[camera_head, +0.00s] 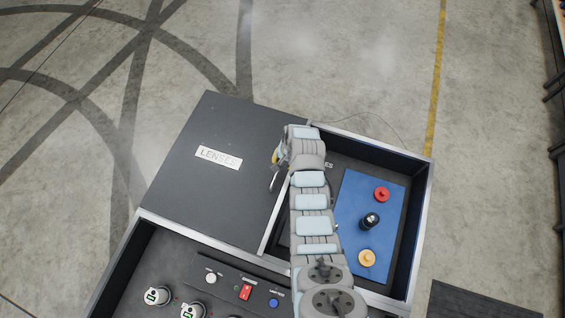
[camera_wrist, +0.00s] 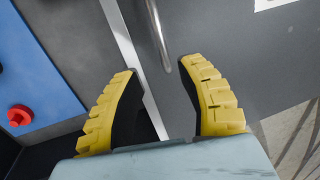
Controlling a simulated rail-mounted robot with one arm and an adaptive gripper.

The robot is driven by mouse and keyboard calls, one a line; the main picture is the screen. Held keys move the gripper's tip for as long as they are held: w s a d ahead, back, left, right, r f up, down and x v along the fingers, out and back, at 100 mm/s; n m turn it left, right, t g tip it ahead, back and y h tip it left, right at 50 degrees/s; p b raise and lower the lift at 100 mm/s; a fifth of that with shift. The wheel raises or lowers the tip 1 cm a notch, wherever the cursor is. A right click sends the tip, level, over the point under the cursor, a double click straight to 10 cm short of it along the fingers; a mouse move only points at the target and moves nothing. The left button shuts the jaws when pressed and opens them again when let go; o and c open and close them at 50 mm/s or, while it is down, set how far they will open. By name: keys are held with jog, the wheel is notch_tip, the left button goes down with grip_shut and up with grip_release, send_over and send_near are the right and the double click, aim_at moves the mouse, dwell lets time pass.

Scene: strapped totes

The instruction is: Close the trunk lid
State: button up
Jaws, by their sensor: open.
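The trunk has a flat dark lid panel (camera_head: 190,180) with a white "LENSES" label (camera_head: 219,158). To its right is an open compartment (camera_head: 425,195) with a metal rim. My gripper (camera_head: 276,162) is over the panel's right edge, partly hidden by my arm. In the wrist view its yellow-padded fingers (camera_wrist: 157,75) are spread apart. A silver bar handle (camera_wrist: 157,30) on the dark surface shows between and beyond the fingertips. I see no clear contact with it. A metal edge strip (camera_wrist: 125,45) runs left of the handle.
A blue mat (camera_head: 350,205) in the open compartment holds a red piece (camera_head: 382,194), a black piece (camera_head: 370,221) and a yellow piece (camera_head: 367,258). The front section holds white cylinders (camera_head: 158,295) and small coloured knobs (camera_head: 246,292). Floor beyond the trunk is clear.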

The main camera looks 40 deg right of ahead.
notch_tip(320, 180, up, 6)
jog(key=s, duration=0.1)
jog(key=shift+d, duration=0.3)
jog(key=shift+r, duration=0.1)
dwell(0.4)
jog(key=shift+w, duration=0.1)
